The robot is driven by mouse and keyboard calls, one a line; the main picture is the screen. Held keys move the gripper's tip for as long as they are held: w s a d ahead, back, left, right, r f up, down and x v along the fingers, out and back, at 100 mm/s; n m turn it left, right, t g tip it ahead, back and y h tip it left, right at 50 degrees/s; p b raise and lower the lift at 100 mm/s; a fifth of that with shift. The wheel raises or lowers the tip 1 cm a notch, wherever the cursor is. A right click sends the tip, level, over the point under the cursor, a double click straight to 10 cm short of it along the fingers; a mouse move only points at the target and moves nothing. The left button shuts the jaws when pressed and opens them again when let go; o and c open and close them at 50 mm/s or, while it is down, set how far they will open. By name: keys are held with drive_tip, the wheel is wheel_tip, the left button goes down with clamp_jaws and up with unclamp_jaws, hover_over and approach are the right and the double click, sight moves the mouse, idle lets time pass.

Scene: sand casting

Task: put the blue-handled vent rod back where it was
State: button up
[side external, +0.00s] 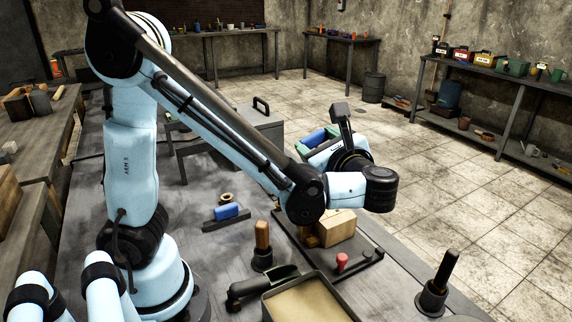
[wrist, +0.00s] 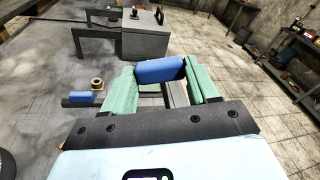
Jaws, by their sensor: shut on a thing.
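My gripper (side external: 318,141) is raised above the far side of the bench in the side external view. Its green fingers also show in the wrist view, where the gripper (wrist: 162,74) is shut on a thick blue handle (wrist: 160,70). I take this for the blue-handled vent rod (side external: 313,138); its thin rod cannot be made out in either view. The handle lies crosswise between the fingertips, clear of the bench.
A blue cylinder (side external: 227,211) lies by a dark bar and a brass-coloured ring (side external: 226,197). A grey lidded box (side external: 259,128) stands behind. A wooden block (side external: 338,227), red-handled tool (side external: 341,262), wooden-handled tool (side external: 262,236), sand-filled box (side external: 303,302) and black upright rod (side external: 445,270) stand in front.

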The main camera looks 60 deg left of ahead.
drive_tip(key=shift+r, duration=0.15)
wheel_tip(320, 180, up, 5)
drive_tip(key=n+g+h, duration=0.4)
drive_tip(key=n+h, duration=0.3)
drive_tip(key=h, duration=0.7)
hover_over(247, 240)
drive_tip(key=shift+f+t+h, duration=0.2)
drive_tip(key=shift+f+h, duration=0.3)
drive_tip(key=shift+f, duration=6.1)
drive_tip(key=shift+f+t+h, duration=0.2)
drive_tip(key=shift+f+h, duration=0.3)
drive_tip(key=shift+f, duration=6.1)
drive_tip(key=shift+f, duration=0.15)
